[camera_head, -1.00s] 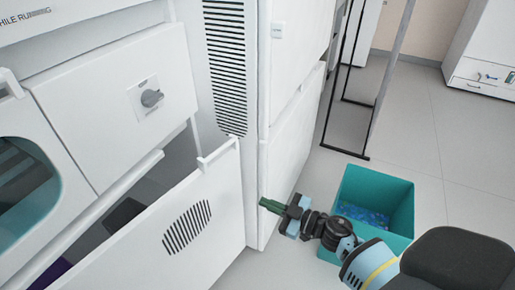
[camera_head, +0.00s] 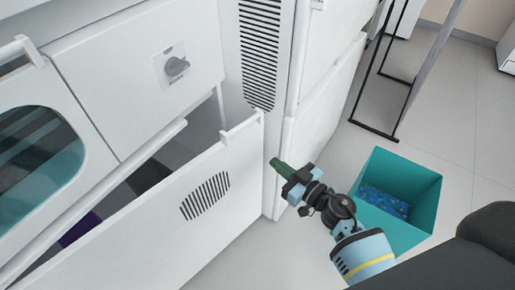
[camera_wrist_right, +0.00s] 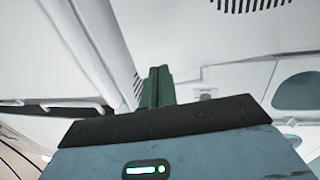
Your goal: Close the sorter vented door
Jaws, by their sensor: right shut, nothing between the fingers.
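The sorter's vented door (camera_head: 160,225) is a white panel with a dark slotted vent and a small handle at its top right corner. It stands open, tilted outward from the white sorter (camera_head: 130,75), with a dark gap behind its top edge. My right gripper (camera_head: 278,164) is shut and empty, just right of the door's right edge, apart from it in the head view. In the right wrist view its green fingers (camera_wrist_right: 157,87) are together, with white panels beyond. My left gripper is not in view.
A teal bin (camera_head: 425,205) with blue bits inside stands on the floor at the right. A black-framed stand (camera_head: 375,130) is behind it. A knob (camera_head: 177,66) and a windowed panel (camera_head: 40,150) are on the sorter. Open floor lies to the right.

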